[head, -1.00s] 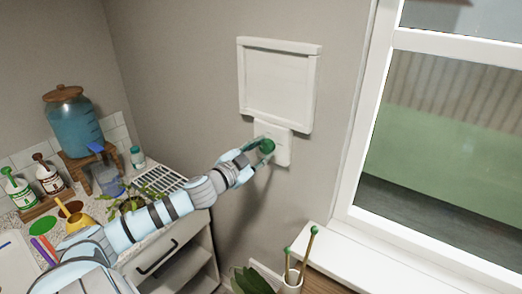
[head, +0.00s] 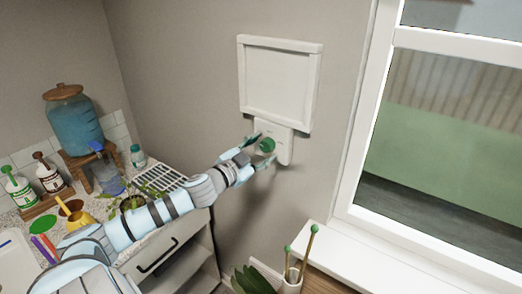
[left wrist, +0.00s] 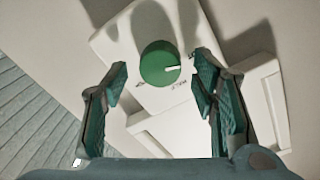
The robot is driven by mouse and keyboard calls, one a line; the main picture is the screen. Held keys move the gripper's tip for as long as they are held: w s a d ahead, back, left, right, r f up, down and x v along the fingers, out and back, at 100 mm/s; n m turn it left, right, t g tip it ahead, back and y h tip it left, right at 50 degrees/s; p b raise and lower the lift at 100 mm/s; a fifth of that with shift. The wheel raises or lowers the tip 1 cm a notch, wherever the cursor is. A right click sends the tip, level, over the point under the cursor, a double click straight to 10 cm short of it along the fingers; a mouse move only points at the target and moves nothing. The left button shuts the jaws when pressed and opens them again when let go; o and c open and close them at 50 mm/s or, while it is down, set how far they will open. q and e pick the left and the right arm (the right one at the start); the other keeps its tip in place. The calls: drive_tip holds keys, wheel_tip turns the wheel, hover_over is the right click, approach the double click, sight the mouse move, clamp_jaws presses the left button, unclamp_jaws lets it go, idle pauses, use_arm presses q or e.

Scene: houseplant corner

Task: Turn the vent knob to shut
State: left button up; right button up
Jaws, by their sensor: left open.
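The vent knob is a round green dial (head: 267,145) on a white plate (head: 284,150) on the wall, below the white framed vent panel (head: 276,84). In the left wrist view the knob (left wrist: 160,63) has a white pointer mark pointing right, toward small lettering too small to read. My left gripper (head: 259,150) is at the knob, its fingers open and apart from it on both sides. In the left wrist view the fingertips (left wrist: 160,78) stand to the left and right of the knob, with gaps. My right gripper is not in view.
A window (head: 445,130) with a white sill (head: 400,262) is at right. A pot with green-tipped sticks (head: 291,279) stands below. At left, a counter holds a blue dispenser (head: 73,118), bottles and a wire rack (head: 160,178). The wall around the knob is clear.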

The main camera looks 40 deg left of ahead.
use_arm(q)
wheel_tip(320, 180, up, 10)
idle(0.3)
idle(0.4)
